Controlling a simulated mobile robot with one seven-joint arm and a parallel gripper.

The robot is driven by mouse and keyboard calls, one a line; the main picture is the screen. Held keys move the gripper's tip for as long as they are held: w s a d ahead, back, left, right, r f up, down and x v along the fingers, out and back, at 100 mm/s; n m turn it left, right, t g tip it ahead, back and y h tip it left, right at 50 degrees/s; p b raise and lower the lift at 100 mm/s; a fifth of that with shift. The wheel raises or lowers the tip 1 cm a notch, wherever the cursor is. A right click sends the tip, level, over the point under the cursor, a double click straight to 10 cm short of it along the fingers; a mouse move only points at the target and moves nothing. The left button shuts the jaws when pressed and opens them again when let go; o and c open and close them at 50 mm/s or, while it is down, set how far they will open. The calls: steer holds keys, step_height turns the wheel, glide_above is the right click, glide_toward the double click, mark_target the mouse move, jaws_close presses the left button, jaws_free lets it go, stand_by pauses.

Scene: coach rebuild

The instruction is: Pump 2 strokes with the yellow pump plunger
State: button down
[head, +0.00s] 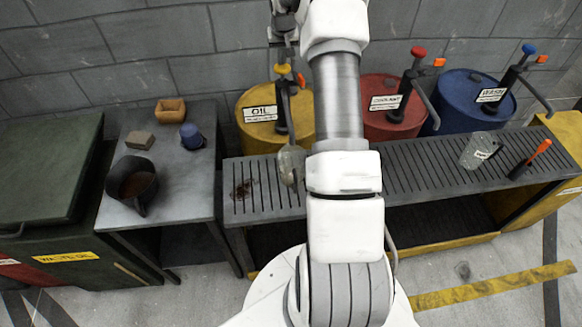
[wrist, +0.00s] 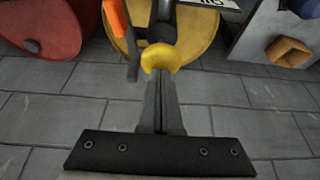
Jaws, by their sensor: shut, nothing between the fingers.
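The yellow pump plunger knob (head: 283,69) tops the dark pump on the yellow drum labelled OIL (head: 258,130). In the wrist view the yellow knob (wrist: 160,57) is directly at the tips of my gripper (wrist: 160,76). The fingers are together, with nothing held between them. In the head view my gripper (head: 283,46) points down just above the knob. I cannot tell whether the tips touch it. An orange-ended pump part (wrist: 115,20) shows beside the knob. My arm hides the right part of the drum.
A greyish jug (head: 292,164) stands under the oil pump, partly hidden by my arm. Red (head: 385,115) and blue (head: 468,105) drums with pumps stand right. A clear jug (head: 477,151) is on the grate (head: 425,157).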

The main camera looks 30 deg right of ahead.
mark_target(282, 67)
steer(key=shift+r+p, duration=1)
steer(key=shift+r, duration=1.15)
steer(key=shift+f, duration=0.1)
steer(key=shift+f+b, duration=2.3)
steer(key=shift+f, duration=1.05)
steer(key=shift+s+a+f, duration=0.1)
steer(key=shift+f, duration=0.15)
steer(key=shift+r, duration=0.1)
steer(key=shift+r+p, duration=1.8)
steer(key=shift+r, duration=1.8)
step_height(282, 67, up, 6)
steer(key=p, duration=0.3)
steer(key=shift+p, duration=0.3)
